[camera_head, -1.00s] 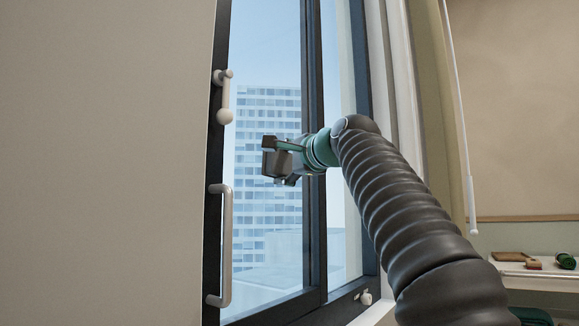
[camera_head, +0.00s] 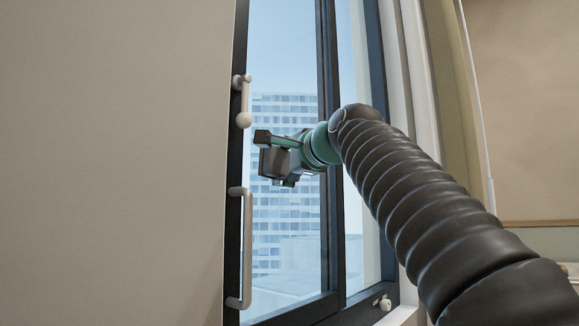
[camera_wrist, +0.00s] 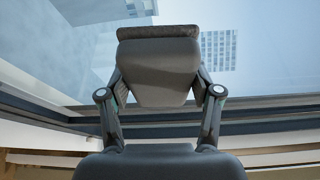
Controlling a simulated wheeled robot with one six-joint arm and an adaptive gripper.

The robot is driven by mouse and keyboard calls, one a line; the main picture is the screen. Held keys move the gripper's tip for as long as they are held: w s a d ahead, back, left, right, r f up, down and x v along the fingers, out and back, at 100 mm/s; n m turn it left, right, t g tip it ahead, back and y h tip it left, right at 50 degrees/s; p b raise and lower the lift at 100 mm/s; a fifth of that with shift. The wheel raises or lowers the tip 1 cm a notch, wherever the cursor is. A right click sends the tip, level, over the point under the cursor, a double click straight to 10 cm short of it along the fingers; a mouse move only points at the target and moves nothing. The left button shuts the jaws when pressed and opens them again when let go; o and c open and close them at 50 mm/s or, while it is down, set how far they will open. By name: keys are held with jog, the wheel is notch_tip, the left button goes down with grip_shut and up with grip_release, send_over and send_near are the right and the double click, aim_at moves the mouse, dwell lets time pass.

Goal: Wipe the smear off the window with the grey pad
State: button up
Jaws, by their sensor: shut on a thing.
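My gripper (camera_head: 277,161) is in front of the window (camera_head: 290,50) in the head view, beside the left frame. In the wrist view my gripper (camera_wrist: 158,95) is shut on the grey pad (camera_wrist: 158,31), whose rough grey edge shows above a dark smooth block between the fingers. The glass (camera_wrist: 270,50) lies beyond the pad in that view. I cannot tell whether the pad touches it. I cannot make out the smear for certain in either view; pale patches on the glass may be buildings outside.
A long upright handle (camera_head: 246,248) and a knobbed latch (camera_head: 243,102) stand out from the left window frame, close to my gripper. A small knob (camera_head: 384,303) sits at the lower right of the frame. A plain wall (camera_head: 120,160) fills the left.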

aim_at(273, 160)
jog(key=shift+s+a, duration=0.55)
jog(key=shift+s, duration=0.2)
jog(key=shift+s+a, duration=0.5)
jog(key=shift+s, duration=0.2)
jog(key=shift+s+d, duration=0.1)
jog(key=shift+s+d+b, duration=0.4)
jog(key=shift+s+d, duration=0.5)
jog(key=shift+d, duration=0.25)
jog(key=shift+s+d+b, duration=0.4)
jog(key=shift+s+d, duration=0.5)
jog(key=shift+d, duration=0.25)
jog(key=shift+s+d+b, duration=0.3)
jog(key=shift+s+d, duration=0.6)
jog(key=shift+d, duration=0.3)
